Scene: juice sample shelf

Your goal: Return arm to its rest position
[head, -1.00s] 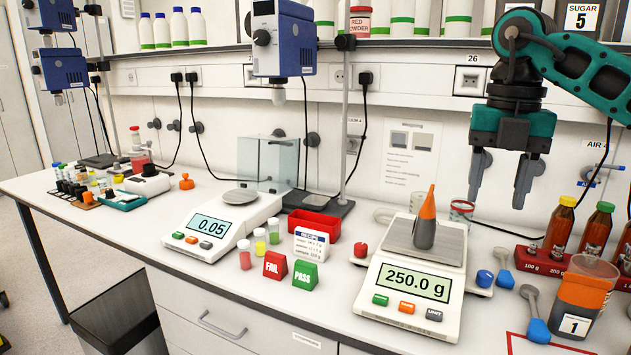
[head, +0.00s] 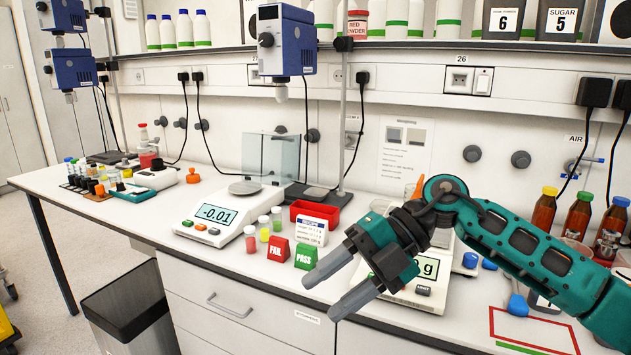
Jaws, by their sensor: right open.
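My right gripper (head: 335,290) is in front of the bench's front edge, fingers pointing to the lower left. Its two fingers are apart with nothing between them. My right arm comes in from the right across the bench and covers much of the right balance (head: 402,297), whose display is mostly hidden. The orange tip of a cone-shaped object (head: 419,187) shows above my arm near that balance. My left gripper is not in view.
The left balance (head: 215,230) reads -0.01. Sample vials (head: 264,228), red FAIL (head: 278,250) and green PASS (head: 305,256) blocks and a red tray (head: 315,213) stand near it. Brown bottles (head: 578,218) stand at right. A black bin (head: 128,310) is on the floor at lower left.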

